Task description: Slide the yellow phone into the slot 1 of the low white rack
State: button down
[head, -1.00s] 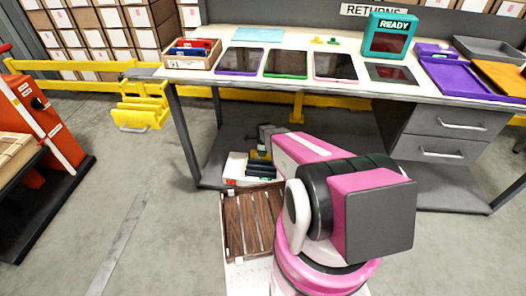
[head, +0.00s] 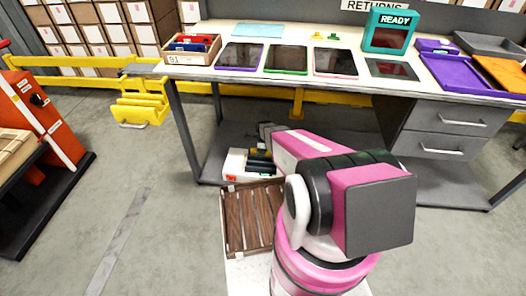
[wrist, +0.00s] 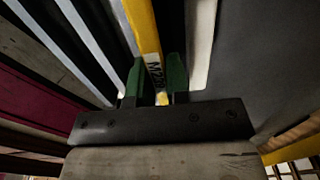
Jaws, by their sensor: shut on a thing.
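The yellow phone (wrist: 145,35) stands on edge between the two green fingertips of my gripper (wrist: 160,80), which is shut on it. A small printed label shows on its near end. The low white rack (head: 235,165) stands under the desk, with dark upright shapes in it. My gripper (head: 262,143) is over the rack's back part, partly hidden by my arm. In the wrist view, the rack's pale dividers (wrist: 88,45) lie left of the phone and a pale wall (wrist: 201,45) lies right of it. How deep the phone sits, and in which slot, I cannot tell.
A brown slatted crate (head: 250,220) lies in front of the rack. The grey desk (head: 300,85) overhangs it, with a leg (head: 185,130) at left and drawers (head: 440,130) at right. Tablets and a teal READY box (head: 388,32) are on top.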

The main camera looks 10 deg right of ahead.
jog(key=shift+f, duration=0.3)
dwell(0.6)
jog(key=c, duration=1)
grip_release()
notch_tip(320, 180, up, 11)
jog(key=shift+f, duration=0.1)
jog(key=shift+r, duration=3.5)
jog(key=shift+s, duration=0.1)
